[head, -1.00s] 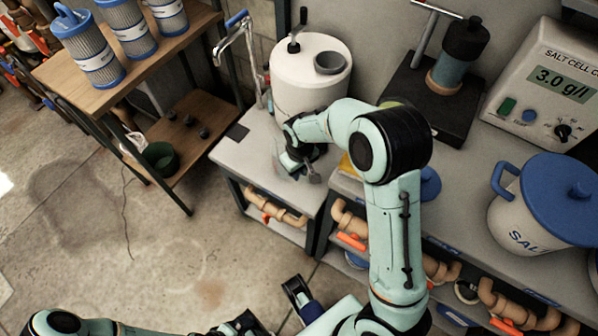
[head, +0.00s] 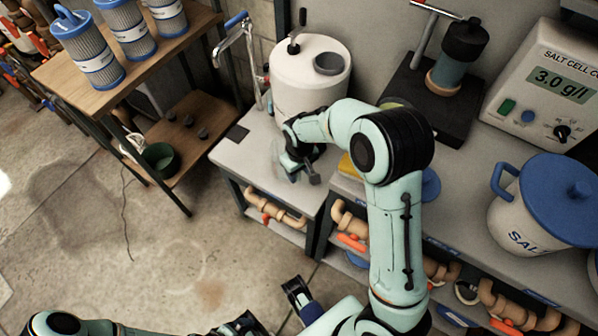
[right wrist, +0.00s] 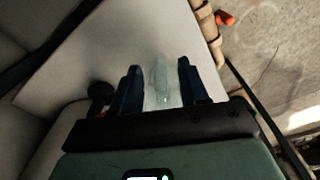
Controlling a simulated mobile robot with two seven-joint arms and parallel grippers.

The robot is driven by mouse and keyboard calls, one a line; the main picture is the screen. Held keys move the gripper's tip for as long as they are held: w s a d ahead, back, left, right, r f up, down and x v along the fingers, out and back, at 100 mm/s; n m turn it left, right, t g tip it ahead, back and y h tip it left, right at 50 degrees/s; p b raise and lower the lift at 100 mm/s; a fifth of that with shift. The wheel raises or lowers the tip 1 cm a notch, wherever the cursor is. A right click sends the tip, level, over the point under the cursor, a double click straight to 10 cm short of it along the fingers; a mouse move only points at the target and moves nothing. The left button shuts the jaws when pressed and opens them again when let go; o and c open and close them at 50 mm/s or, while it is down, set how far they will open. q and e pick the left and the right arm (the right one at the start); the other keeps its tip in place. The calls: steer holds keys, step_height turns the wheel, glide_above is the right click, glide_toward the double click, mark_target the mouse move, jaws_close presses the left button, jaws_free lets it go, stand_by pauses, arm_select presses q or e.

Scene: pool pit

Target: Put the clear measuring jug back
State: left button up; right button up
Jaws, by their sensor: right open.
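The clear measuring jug (right wrist: 162,82) shows in the right wrist view as a pale, see-through shape between the fingers of my right gripper (right wrist: 158,84). The fingers are apart, with visible gaps beside the jug. In the head view the jug (head: 281,152) is a faint outline on the small grey bench (head: 228,150), partly hidden by my right gripper (head: 303,172), which is low over the bench top. My left gripper (head: 298,291) shows in part at the bottom edge, away from the bench; its jaw opening is unclear.
A white drum (head: 307,80) stands behind my right gripper, and a tap (head: 236,45) rises at the bench's back left. A yellow item (head: 346,166) is close right of the gripper. Open floor lies left.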

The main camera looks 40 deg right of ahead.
step_height(320, 180, up, 11)
steer(key=p, duration=0.1)
steer(key=shift+s+p, duration=0.25)
steer(key=shift+p, duration=0.15)
steer(key=shift+a+f, duration=0.1)
